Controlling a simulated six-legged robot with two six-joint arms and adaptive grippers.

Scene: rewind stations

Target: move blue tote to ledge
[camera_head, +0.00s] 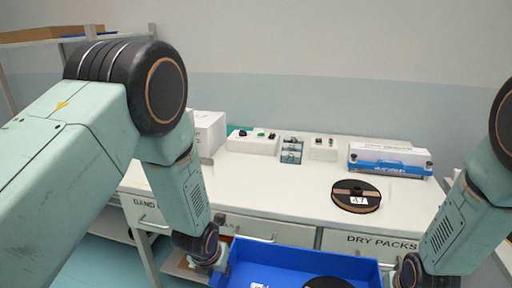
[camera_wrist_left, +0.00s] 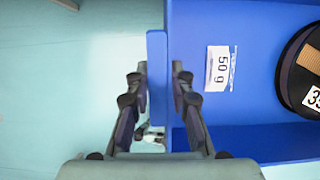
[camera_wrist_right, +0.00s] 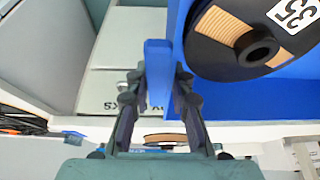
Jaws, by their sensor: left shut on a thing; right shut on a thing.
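The blue tote (camera_head: 262,252) is at the bottom of the head view, in front of the white bench. The tote's near side is cut off in the head view. No place marked as a ledge can be made out.
The white bench (camera_head: 270,178) carries a spool labelled A7 (camera_head: 356,196), a blue-and-white device (camera_head: 390,160), small control boxes (camera_head: 253,142) and a white box (camera_head: 207,132). Drawers line its front. A shelf (camera_head: 50,36) with a cardboard tray stands at the upper left.

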